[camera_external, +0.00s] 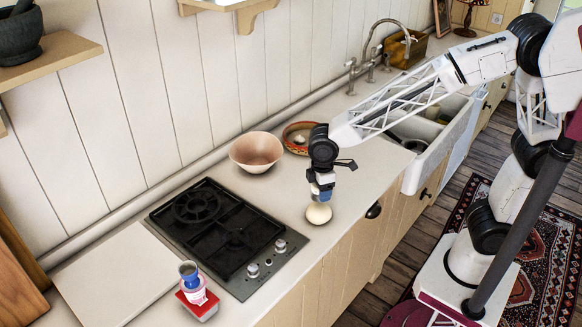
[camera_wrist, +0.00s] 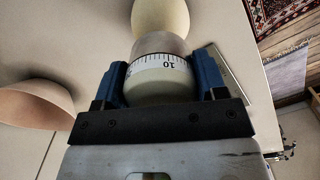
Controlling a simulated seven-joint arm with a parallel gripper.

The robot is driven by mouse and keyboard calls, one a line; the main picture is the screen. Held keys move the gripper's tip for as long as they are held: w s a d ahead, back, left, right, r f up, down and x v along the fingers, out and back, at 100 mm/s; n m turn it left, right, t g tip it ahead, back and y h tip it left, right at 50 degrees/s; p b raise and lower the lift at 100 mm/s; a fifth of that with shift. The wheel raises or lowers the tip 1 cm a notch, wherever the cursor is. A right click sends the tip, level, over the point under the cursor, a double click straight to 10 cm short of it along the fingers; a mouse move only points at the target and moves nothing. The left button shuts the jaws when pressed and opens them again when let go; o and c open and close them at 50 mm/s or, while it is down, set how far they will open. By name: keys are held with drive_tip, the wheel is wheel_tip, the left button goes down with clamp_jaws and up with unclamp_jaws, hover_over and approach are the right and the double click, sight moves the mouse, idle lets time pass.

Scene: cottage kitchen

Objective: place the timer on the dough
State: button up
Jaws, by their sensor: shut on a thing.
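My gripper (camera_external: 322,194) points down just above the dough. In the wrist view its blue fingers (camera_wrist: 162,85) are shut on the timer (camera_wrist: 160,72), a round white and grey body with a numbered scale. The timer's far end overlaps the dough in that view. I cannot tell whether they touch. In the external view the timer is mostly hidden by the fingers.
A wide pinkish bowl (camera_external: 257,150) and a painted dish (camera_external: 297,138) stand behind my gripper. The black hob (camera_external: 216,238) lies to the left. Stacked cups (camera_external: 192,280) sit on a red base (camera_external: 197,309) at the front left. The sink (camera_external: 436,146) is to the right.

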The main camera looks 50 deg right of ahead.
drive_tip(key=shift+f, duration=1.75)
drive_tip(key=shift+f, duration=0.1)
drive_tip(key=o, duration=1.2)
drive_tip(key=shift+c, duration=0.2)
wheel_tip(320, 180, up, 12)
drive_tip(key=shift+r, duration=0.1)
